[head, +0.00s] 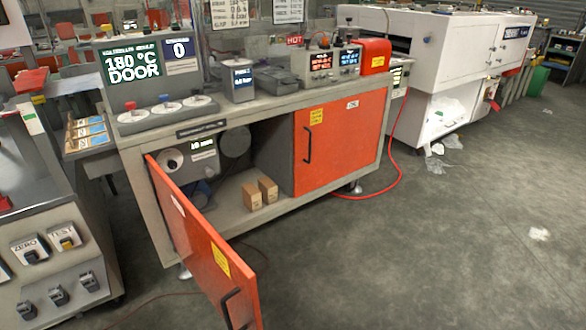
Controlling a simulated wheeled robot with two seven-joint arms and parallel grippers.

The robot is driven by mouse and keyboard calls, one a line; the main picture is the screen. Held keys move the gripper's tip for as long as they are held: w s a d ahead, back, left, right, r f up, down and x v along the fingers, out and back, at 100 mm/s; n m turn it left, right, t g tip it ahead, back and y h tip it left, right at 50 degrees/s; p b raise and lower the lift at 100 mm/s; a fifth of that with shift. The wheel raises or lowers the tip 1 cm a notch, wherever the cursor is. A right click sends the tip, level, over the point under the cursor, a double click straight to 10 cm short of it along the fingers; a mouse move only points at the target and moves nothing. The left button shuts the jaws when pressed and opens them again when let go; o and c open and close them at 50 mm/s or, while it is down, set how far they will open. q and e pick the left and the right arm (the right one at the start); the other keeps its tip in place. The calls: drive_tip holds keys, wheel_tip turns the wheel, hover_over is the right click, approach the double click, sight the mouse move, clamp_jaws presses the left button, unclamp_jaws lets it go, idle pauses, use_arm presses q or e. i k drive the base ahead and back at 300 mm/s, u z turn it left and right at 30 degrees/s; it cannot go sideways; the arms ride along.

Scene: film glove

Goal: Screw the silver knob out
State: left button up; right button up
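No thing shows clearly as a silver knob. Inside the open cabinet (262,172), a grey unit (203,168) with a small lit display has a pale round part (172,161) on its left side; it is too small to tell whether this is a knob. A grey round disc (236,142) is to the right of the unit. The cabinet's left orange door (205,245) stands open toward me and hides part of the inside. Neither of my grippers is in view.
The right orange door (340,140) is shut. The console (140,75) on top reads "180 °C DOOR". A grey panel unit (50,240) stands at left. A red hose (385,185) lies on the floor; the floor at right is mostly clear.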

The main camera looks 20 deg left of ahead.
sight(210, 172)
drive_tip(key=z, duration=0.25)
drive_tip(key=i, duration=2.8)
drive_tip(key=u, duration=3.95)
drive_tip(key=i, duration=0.5)
drive_tip(key=z, duration=0.1)
